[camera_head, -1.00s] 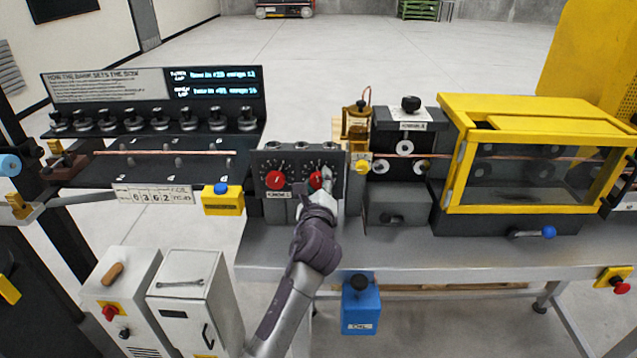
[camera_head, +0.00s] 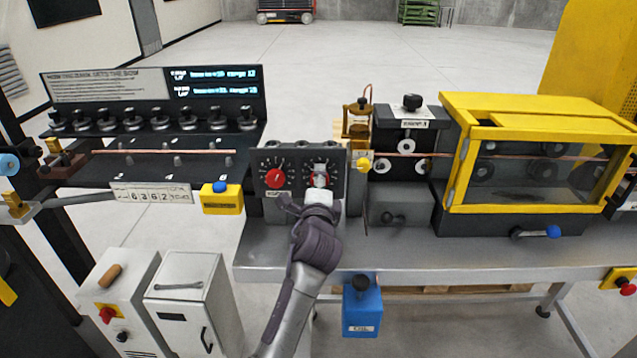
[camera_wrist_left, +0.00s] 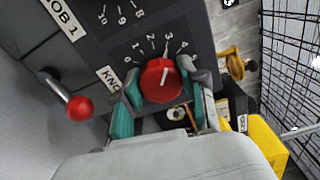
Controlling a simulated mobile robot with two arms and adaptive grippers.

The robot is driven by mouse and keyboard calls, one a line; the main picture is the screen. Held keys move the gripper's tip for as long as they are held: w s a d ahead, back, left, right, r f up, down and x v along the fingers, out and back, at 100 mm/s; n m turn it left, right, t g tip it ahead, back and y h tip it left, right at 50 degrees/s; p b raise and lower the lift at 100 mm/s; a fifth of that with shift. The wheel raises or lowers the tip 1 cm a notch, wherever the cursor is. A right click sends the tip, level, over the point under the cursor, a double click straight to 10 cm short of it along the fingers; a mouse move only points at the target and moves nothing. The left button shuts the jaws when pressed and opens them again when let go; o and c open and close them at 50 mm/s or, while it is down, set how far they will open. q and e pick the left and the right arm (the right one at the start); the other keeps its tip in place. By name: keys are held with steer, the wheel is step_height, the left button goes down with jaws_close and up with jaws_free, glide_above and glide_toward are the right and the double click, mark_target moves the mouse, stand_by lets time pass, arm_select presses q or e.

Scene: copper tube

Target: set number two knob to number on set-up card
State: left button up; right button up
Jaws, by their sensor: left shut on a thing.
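The number two knob is red with a white pointer line, and it shows in the left wrist view (camera_wrist_left: 162,80). Its pointer is directed up near the 3 on its dial, where 0 to 4 are visible. My left gripper (camera_wrist_left: 165,98) is shut on this knob, one finger on either side. In the head view my left gripper (camera_head: 319,186) covers most of the knob on the right half of the dark panel (camera_head: 335,157). The red number one knob (camera_head: 275,179) sits to its left. I cannot make out a set-up card. My right gripper is out of view.
A yellow box with a blue button (camera_head: 222,198) stands left of the panel. Rollers (camera_head: 404,147) and a yellow-framed guard (camera_head: 540,150) stand to the right. A red ball on a metal stem (camera_wrist_left: 79,108) is left of the gripper.

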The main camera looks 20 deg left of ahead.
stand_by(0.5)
arm_select(q)
steer(key=o, duration=1.1)
steer(key=shift+o, duration=0.2)
steer(key=shift+s, duration=0.1)
steer(key=v, duration=0.7)
steer(key=shift+s, duration=0.2)
